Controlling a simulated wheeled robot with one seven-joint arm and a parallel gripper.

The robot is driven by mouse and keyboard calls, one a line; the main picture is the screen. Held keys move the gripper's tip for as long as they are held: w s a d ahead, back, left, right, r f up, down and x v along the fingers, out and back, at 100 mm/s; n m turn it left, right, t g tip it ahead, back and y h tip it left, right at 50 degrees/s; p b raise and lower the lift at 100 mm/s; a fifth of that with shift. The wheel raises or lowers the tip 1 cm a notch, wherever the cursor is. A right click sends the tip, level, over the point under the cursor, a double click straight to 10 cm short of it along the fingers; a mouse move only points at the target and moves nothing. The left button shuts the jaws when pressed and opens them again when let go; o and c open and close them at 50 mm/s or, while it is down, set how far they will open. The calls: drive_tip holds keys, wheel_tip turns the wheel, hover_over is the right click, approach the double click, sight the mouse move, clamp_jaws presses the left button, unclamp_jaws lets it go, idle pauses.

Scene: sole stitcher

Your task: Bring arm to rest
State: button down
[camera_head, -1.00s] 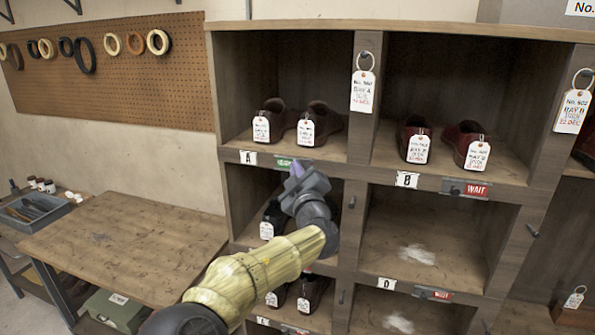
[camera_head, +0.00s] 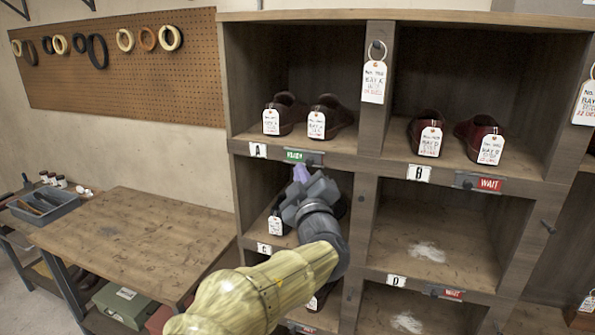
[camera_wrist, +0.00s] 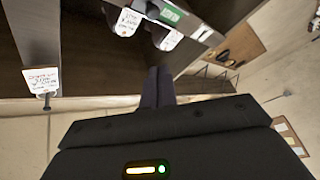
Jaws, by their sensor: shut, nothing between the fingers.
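My gripper (camera_head: 301,176) is in front of the shelf unit (camera_head: 365,150), just below the green READY label (camera_head: 296,155) of bay A, and covers part of the bay below. Its fingers are together, with nothing between them. In the wrist view the closed fingers (camera_wrist: 157,86) point toward the shelf unit. My arm reaches up from the bottom of the head view. I cannot tell whether the gripper touches the shelf front.
Tagged dark shoes stand in bay A (camera_head: 308,113) and bay B (camera_head: 455,135). The bay under B (camera_head: 428,251) holds no shoes. A wooden workbench (camera_head: 120,240) with a blue-grey tray (camera_head: 42,206) stands at left. A pegboard (camera_head: 120,65) with rings hangs behind.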

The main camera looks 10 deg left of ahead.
drive_tip(key=shift+s+d+f, duration=0.15)
drive_tip(key=shift+s+d, duration=0.05)
drive_tip(key=shift+s, duration=0.4)
drive_tip(key=shift+d, duration=0.1)
drive_tip(key=d+f+m+g+h, duration=0.8)
drive_tip(key=d+f+m+h, duration=0.15)
drive_tip(key=d+f, duration=1.25)
drive_tip(key=s+f+m+g+y, duration=0.1)
drive_tip(key=s+f+m+g, duration=0.1)
drive_tip(key=s, duration=0.9)
drive_tip(key=s+d+f+m+g+y, duration=0.1)
drive_tip(key=s+f+g, duration=0.3)
drive_tip(key=s, duration=0.6)
drive_tip(key=m+g, duration=0.1)
drive_tip(key=g, duration=0.1)
drive_tip(key=shift+s+d+g+y, duration=0.2)
drive_tip(key=shift+s+g+y, duration=0.15)
drive_tip(key=shift+g, duration=0.05)
drive_tip(key=shift+w+a+f, duration=0.1)
drive_tip(key=shift+w+a, duration=0.05)
drive_tip(key=shift+w, duration=0.05)
